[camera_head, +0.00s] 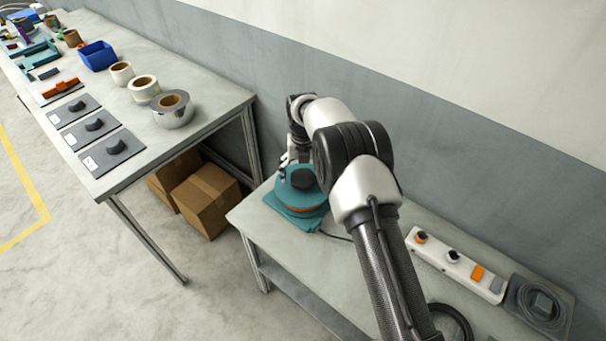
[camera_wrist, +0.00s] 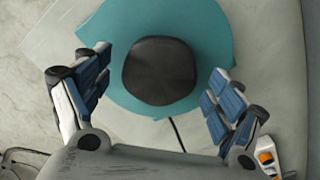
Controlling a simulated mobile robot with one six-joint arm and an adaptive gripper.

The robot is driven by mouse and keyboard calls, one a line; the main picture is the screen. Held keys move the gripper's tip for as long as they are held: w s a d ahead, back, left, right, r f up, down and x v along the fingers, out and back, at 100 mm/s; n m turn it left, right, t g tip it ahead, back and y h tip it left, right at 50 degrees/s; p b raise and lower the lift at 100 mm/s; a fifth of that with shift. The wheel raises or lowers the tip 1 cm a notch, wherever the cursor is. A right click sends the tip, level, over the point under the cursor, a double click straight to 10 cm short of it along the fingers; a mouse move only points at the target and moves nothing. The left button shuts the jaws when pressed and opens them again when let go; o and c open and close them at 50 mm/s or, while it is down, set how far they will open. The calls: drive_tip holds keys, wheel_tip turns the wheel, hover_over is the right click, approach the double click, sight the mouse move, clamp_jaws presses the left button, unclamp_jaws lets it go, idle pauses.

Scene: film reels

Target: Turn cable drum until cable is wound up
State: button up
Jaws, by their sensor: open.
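The cable drum (camera_head: 297,198) is a teal, round reel with an orange band, on a teal base at the left end of the near table. A black round knob (camera_wrist: 159,71) sits on top of its teal disc (camera_wrist: 208,32) in the wrist view. My gripper (camera_wrist: 160,78) is open above the drum, one finger at each side of the knob, with gaps between fingers and knob. A dark cable (camera_wrist: 177,134) runs from the drum toward my palm in the wrist view; in the head view it leaves to the right (camera_head: 336,236). My arm hides part of the drum.
On the same table, right of my arm, lie a white power strip (camera_head: 455,262), a grey box with coiled cord (camera_head: 537,305) and a black cable coil (camera_head: 450,322). A long table (camera_head: 205,124) with rolls and plates stands left. Cardboard boxes (camera_head: 205,199) sit below it.

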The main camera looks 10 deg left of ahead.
wheel_tip(320, 180, up, 12)
drive_tip(key=shift+f, duration=0.15)
idle(0.4)
